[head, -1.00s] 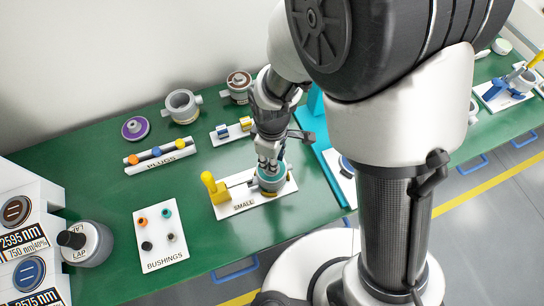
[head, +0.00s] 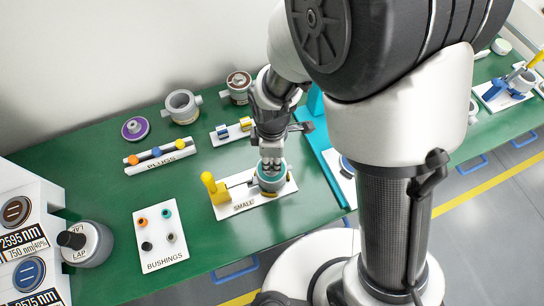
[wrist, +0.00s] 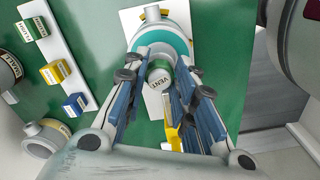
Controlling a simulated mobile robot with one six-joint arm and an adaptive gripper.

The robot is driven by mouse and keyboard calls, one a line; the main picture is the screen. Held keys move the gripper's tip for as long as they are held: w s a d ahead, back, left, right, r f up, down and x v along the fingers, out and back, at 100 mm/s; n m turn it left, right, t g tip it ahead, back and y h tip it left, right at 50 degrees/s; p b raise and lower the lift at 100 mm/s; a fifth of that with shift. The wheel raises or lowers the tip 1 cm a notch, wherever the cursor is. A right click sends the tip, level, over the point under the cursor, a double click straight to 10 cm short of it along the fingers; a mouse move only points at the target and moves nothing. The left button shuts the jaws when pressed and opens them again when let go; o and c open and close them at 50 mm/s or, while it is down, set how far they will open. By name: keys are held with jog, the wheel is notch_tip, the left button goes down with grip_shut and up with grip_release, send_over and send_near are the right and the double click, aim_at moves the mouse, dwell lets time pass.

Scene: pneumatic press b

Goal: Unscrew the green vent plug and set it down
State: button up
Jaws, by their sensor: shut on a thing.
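The green vent plug (wrist: 160,74) has a pale top marked VENT and sits between my fingertips in the wrist view. My gripper (head: 270,164) is shut on it, pointing down over the small cylinder. That cylinder, grey with a teal ring (wrist: 172,27), stands on the white SMALL plate (head: 240,208). The cylinder (head: 270,184) also shows in the head view, just under my fingers. The plug is hidden by the fingers in the head view. I cannot tell whether its thread is still in the cylinder.
A yellow clamp handle (head: 214,188) rises left of the cylinder. The white PLUGS rack (head: 138,169) and BUSHINGS plate (head: 158,257) lie to the left. A teal frame (head: 328,160) stands close on the right. Green table (head: 190,200) is bare between the plates.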

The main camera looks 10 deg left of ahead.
jog(key=shift+n, duration=0.9)
jog(key=o, duration=0.6)
jog(key=shift+m, duration=0.9)
jog(key=shift+m, duration=0.9)
